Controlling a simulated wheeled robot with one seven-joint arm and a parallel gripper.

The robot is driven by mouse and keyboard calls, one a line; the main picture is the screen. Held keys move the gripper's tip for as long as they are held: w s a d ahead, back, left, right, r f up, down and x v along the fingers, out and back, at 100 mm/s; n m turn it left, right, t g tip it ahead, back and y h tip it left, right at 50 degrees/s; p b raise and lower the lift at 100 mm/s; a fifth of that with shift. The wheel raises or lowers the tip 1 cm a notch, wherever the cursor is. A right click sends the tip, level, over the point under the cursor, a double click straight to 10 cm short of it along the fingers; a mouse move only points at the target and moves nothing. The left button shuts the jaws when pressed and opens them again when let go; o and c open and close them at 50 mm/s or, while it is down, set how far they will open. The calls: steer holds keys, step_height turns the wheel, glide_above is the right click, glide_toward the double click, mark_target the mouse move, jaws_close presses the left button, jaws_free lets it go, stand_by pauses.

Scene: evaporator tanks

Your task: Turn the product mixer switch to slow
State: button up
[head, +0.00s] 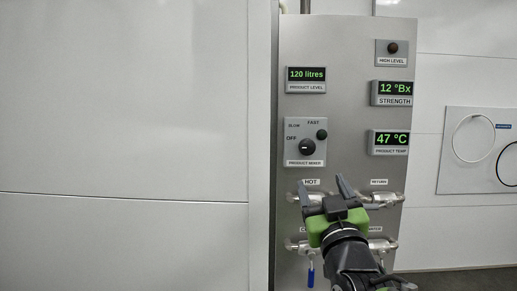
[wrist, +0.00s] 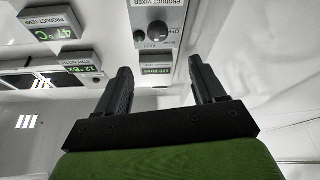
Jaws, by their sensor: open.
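The product mixer switch (head: 307,147) is a round black knob on a grey plate, with labels OFF, SLOW and FAST around it. Its pointer appears turned toward OFF at the left, though the mark is small. A dark round lamp (head: 322,134) sits at its upper right. My gripper (head: 322,188) is below the switch plate in the head view, open and empty, apart from the knob. In the wrist view, upside down, the knob (wrist: 158,31) shows beyond and above the open fingers (wrist: 161,82).
The grey panel (head: 345,50) carries the product level display (head: 306,74), strength display (head: 395,88), temperature display (head: 389,139) and high level lamp (head: 392,48). Pipes with hot and return labels (head: 379,182) run behind my gripper. A blue valve handle (head: 311,274) hangs below.

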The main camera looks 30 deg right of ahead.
mark_target(307, 148)
steer(key=p+x, duration=0.5)
steer(key=x, duration=0.8)
steer(key=shift+w+d+r, duration=0.2)
steer(key=shift+w+d, duration=0.3)
steer(key=shift+w, duration=0.1)
steer(key=shift+a, duration=0.1)
steer(key=c, duration=1)
steer(key=shift+c, duration=0.2)
